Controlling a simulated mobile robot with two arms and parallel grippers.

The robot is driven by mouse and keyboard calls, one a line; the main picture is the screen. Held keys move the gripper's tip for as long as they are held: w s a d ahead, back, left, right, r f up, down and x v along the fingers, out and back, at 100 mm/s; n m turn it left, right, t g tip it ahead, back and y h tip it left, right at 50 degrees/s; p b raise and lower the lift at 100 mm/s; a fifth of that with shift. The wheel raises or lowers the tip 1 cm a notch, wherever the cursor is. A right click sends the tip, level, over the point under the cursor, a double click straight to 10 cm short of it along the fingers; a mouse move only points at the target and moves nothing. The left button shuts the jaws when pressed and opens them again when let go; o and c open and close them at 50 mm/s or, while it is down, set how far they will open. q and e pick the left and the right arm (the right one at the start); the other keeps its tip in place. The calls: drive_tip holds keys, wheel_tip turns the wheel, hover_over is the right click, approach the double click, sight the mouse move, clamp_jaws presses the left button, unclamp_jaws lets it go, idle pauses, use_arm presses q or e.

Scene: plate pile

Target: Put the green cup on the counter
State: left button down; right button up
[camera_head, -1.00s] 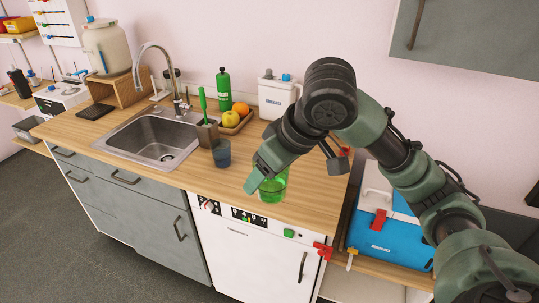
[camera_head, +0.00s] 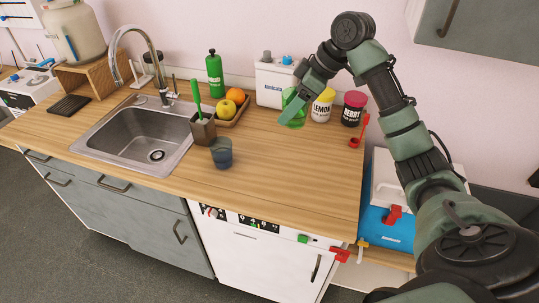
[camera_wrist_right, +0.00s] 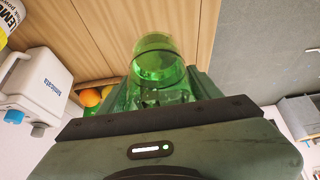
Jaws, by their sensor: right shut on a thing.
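The green cup (camera_head: 296,108) is see-through and sits in the jaws of my right gripper (camera_head: 290,114), over the back part of the wooden counter (camera_head: 290,180). In the right wrist view the cup (camera_wrist_right: 158,62) is between the two green fingers of the gripper (camera_wrist_right: 160,88), with wood beyond it. I cannot tell whether the cup's base touches the counter. The gripper partly covers the cup in the head view. My left gripper is not in view.
A dark blue cup (camera_head: 221,153) stands near the sink (camera_head: 140,140). A LEMON jar (camera_head: 322,106), a BERRY jar (camera_head: 353,109) and a white canister (camera_head: 272,84) stand close to the green cup. A fruit tray (camera_head: 236,117) is left of it. The counter's front right is clear.

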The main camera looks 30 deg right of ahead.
sight(293, 126)
drive_tip(key=f, duration=0.1)
drive_tip(key=s+f, duration=0.1)
drive_tip(key=f, duration=0.3)
drive_tip(key=shift+s+p, duration=0.25)
drive_tip(key=shift+p, duration=0.15)
drive_tip(key=f, duration=0.3)
drive_tip(key=f+p, duration=0.1)
drive_tip(key=f, duration=0.6)
drive_tip(key=shift+w, duration=0.25)
wheel_tip(293, 126, down, 4)
drive_tip(key=shift+f+p, duration=0.1)
drive_tip(key=shift+p, duration=0.5)
drive_tip(key=shift+f, duration=0.15)
drive_tip(key=o, duration=1.4)
